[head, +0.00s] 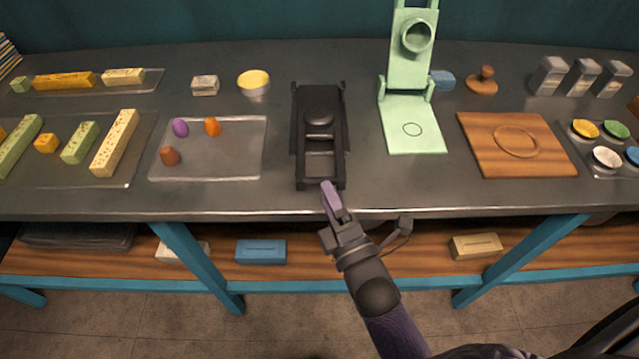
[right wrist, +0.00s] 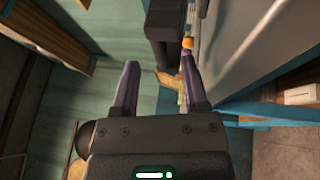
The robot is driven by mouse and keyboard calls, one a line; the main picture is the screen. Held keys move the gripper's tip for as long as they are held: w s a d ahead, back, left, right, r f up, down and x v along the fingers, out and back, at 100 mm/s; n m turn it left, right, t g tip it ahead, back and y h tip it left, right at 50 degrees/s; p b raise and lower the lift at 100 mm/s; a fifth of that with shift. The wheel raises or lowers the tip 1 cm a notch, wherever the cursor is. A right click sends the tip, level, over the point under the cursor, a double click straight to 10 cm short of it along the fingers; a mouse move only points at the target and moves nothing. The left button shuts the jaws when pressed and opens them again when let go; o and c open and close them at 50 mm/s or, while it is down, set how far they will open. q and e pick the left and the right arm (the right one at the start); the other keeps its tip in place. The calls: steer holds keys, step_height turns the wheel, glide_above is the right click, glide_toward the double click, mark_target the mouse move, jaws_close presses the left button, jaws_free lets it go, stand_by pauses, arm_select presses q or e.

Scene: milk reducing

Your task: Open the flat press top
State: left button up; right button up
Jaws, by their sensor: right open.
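The black flat press (head: 319,120) lies on the table, long side running front to back, with its near end close to the front edge. Its top looks lowered flat over the base. My right gripper (head: 331,193) is at the near end of the press, just over the table's front edge; whether it touches cannot be told. In the right wrist view the two purple fingers of my right gripper (right wrist: 160,85) are apart and empty. A dark block, the end of the press (right wrist: 165,32), shows beyond the fingertips. My left gripper is in neither view.
A green press (head: 412,125) stands open to the right of the black one, with a wooden board (head: 515,145) beyond. A clear tray (head: 245,150) with small coloured pieces lies to the left. The table's front edge (head: 250,213) runs beneath my right gripper.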

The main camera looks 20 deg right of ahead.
mark_target(320, 178)
steer(key=shift+x, duration=2)
jaws_close()
